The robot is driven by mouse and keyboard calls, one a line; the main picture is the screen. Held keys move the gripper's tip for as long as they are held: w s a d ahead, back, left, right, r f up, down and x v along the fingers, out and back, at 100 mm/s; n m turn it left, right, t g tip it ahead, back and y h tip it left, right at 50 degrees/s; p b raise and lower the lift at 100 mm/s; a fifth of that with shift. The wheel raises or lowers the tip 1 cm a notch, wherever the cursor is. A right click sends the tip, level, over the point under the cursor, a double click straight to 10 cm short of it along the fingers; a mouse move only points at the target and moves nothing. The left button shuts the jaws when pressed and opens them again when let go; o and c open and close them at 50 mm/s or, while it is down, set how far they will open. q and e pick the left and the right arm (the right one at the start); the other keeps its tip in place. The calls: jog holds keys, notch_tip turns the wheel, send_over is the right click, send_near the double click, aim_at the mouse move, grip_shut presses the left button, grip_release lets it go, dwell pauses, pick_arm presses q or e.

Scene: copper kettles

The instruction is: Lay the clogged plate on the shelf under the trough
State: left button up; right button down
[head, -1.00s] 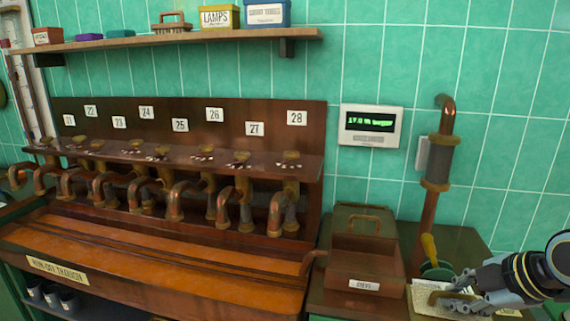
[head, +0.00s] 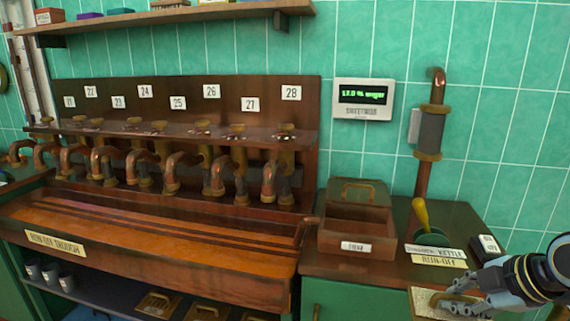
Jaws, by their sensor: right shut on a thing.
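My right gripper (head: 460,301) is at the lower right, shut on a pale speckled plate (head: 425,300) with a brass handle. The plate is held in front of the green cabinet, and its lower part is cut off by the picture edge. The wooden run-off trough (head: 160,248) fills the lower left and middle. The shelf (head: 105,298) under it shows in part at the bottom left. Grey cups (head: 50,273) stand on its left part, and wooden plates with brass handles (head: 158,303) lie further right. My left gripper is out of view.
A green cabinet (head: 345,297) stands right of the trough, with an open wooden box (head: 357,237) on top. Beside the box are a yellow-handled tool (head: 421,215), label plates (head: 436,255) and a copper pipe (head: 425,180). Copper taps line the trough's back.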

pick_arm(q)
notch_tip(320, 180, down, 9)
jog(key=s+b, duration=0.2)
jog(key=b, duration=0.5)
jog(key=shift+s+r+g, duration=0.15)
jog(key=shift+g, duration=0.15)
pick_arm(e)
notch_tip(320, 180, down, 9)
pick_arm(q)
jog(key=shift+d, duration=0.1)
pick_arm(e)
jog(key=shift+s, duration=0.1)
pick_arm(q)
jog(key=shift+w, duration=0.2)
